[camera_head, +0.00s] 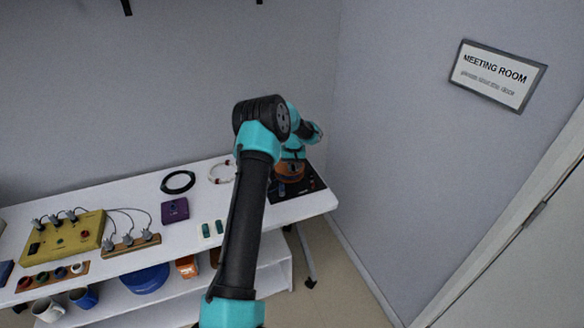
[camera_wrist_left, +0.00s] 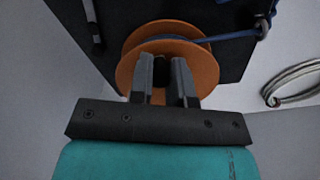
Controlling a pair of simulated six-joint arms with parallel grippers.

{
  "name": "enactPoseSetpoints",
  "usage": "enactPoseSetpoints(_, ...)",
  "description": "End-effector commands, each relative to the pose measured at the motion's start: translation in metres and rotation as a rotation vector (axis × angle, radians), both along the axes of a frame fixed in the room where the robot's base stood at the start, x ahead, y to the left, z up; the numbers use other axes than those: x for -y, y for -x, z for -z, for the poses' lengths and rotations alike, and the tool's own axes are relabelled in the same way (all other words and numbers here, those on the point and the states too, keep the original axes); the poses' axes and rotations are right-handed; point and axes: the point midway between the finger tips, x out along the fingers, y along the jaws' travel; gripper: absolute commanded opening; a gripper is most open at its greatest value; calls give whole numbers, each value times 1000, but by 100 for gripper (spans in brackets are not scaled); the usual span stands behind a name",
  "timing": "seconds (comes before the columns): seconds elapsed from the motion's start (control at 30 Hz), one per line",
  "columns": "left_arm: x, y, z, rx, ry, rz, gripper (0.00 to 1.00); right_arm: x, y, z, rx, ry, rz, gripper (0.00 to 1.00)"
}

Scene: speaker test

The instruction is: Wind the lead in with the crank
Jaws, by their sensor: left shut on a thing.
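An orange reel (camera_head: 287,177) stands on a black board (camera_head: 312,183) at the right end of the white table. The reel (camera_wrist_left: 198,62) fills the middle of the left wrist view. A blue lead (camera_wrist_left: 225,38) lies on it and runs right to a metal eyelet (camera_wrist_left: 262,27). My left gripper (camera_wrist_left: 162,68) is over the reel, its fingers closed around a small dark piece that looks like the crank's handle. The rest of the crank is hidden by the fingers. In the head view my left arm hides part of the reel. My right gripper is not in view.
A white cable loop (camera_head: 221,173), a black coil (camera_head: 178,182) and a purple box (camera_head: 175,210) lie left of the board. A yellow panel (camera_head: 62,236) with plugs is further left. The wall (camera_head: 400,150) is close on the right.

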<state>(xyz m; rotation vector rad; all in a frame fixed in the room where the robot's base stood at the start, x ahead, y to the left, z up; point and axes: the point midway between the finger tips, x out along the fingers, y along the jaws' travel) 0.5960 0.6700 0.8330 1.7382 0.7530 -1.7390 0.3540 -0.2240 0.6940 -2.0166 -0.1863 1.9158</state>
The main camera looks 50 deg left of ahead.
Motion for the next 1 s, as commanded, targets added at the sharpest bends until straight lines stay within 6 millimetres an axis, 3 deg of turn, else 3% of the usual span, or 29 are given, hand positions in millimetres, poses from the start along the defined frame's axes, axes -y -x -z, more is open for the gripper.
enactPoseSetpoints(0.43, 0, -1, -1, 3, -2, -14, 0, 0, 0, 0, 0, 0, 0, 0)
enactPoseSetpoints(0.47, 0, -1, -1, 3, -2, -14, 21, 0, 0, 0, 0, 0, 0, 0)
enactPoseSetpoints(0.7, 0, -1, 0, 1, -1, -13, 43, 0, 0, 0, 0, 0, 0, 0)
enactPoseSetpoints(1.0, 0, -1, -2, 1, -1, -13, 43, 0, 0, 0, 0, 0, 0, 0)
